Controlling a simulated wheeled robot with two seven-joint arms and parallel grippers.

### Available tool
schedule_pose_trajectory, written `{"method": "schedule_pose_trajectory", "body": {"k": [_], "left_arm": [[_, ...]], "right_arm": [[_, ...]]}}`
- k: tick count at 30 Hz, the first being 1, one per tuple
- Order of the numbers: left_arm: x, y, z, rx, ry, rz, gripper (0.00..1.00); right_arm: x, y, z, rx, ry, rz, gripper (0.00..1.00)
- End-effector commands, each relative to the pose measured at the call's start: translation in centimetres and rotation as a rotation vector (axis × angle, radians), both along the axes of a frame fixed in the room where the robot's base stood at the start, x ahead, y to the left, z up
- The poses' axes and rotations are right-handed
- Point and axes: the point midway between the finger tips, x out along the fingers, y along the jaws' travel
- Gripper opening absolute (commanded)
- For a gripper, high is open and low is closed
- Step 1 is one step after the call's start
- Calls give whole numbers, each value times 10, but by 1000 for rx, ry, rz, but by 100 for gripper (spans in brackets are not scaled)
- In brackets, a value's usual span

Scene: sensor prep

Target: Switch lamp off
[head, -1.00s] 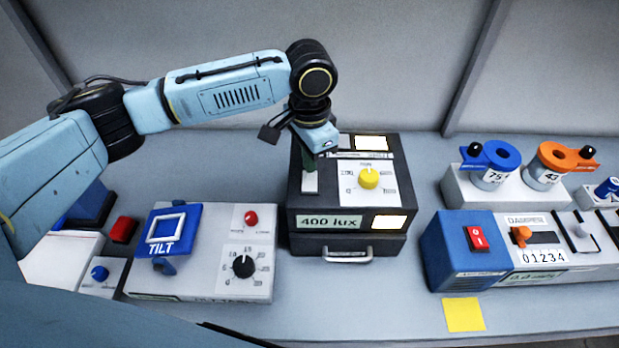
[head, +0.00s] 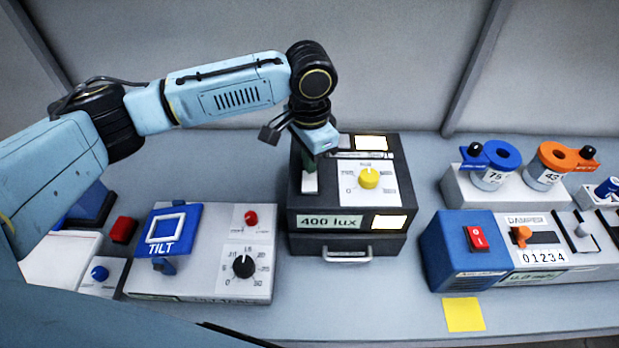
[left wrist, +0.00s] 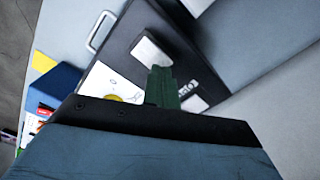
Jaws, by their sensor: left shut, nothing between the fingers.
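The lamp unit is a black box (head: 293,218) labelled "400 lux" in the middle of the bench, with a yellow knob (head: 369,178) on its top. A small front window (head: 388,222) and a top window (head: 371,143) glow bright. A white rocker (head: 309,184) sits at the left of the box top. My left gripper (head: 309,168) is shut and empty, pointing down right at the rocker; I cannot tell if it touches. In the left wrist view the green fingers (left wrist: 163,82) partly hide the box top, beside a white plate (left wrist: 151,50).
A tilt unit (head: 205,287) with a blue "TILT" plate and dials stands left of the box. A blue unit (head: 455,240) with a red switch and a damper panel stands right. A yellow note (head: 464,314) lies in front. Bare bench lies between box and blue unit.

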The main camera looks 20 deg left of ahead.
Motion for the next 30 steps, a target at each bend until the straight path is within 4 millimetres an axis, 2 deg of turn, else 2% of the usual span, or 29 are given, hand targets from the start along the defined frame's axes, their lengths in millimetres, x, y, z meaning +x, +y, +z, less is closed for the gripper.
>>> {"method": "schedule_pose_trajectory", "body": {"k": [30], "left_arm": [[0,0,-16,0,1,0,0]], "right_arm": [[0,0,-2,0,1,0,36]]}}
